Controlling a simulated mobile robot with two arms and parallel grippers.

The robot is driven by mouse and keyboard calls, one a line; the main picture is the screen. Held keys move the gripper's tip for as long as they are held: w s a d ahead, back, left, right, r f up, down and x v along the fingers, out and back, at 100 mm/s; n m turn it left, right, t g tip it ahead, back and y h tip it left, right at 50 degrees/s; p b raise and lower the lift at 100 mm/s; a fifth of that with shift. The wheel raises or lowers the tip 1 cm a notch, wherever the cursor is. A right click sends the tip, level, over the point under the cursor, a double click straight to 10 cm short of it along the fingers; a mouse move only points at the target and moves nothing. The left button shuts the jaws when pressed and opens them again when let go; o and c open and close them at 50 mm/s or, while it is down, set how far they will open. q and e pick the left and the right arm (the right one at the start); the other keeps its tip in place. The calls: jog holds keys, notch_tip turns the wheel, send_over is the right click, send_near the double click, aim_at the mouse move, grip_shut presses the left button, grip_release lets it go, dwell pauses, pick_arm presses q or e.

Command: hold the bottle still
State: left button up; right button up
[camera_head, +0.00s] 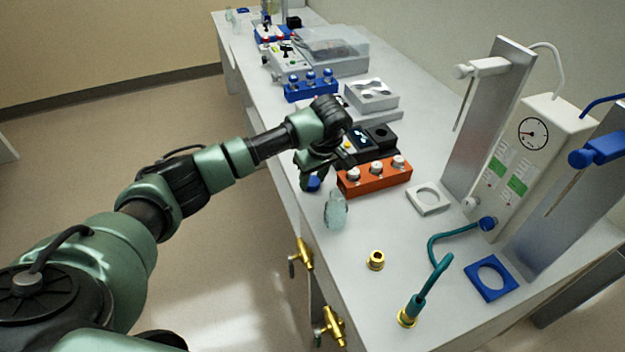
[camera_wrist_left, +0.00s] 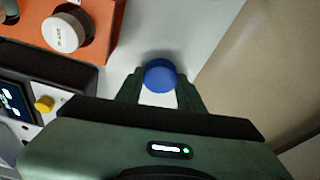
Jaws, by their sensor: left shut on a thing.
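My left gripper (camera_head: 316,172) reaches over the bench near its front edge, fingers pointing down. It is shut on a round blue thing (camera_head: 313,184). In the left wrist view this blue thing (camera_wrist_left: 160,76) sits between the two fingertips. It looks like a cap; I cannot tell whether a bottle body is beneath it. A clear, pale glass bottle (camera_head: 336,211) is on the bench just right of the gripper, apart from the fingers and with no cap visible. My right gripper is not in view.
An orange block with white-capped vials (camera_head: 374,178) stands close beside the gripper, with a black device (camera_head: 380,137) behind it. A brass fitting (camera_head: 376,260), a teal hose (camera_head: 430,275) and a blue square ring (camera_head: 490,278) lie nearer. Brass valves (camera_head: 303,255) stick out from the bench front.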

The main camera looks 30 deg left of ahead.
aim_at(313, 181)
pick_arm(q)
notch_tip(313, 181, up, 20)
jog(key=b, duration=0.3)
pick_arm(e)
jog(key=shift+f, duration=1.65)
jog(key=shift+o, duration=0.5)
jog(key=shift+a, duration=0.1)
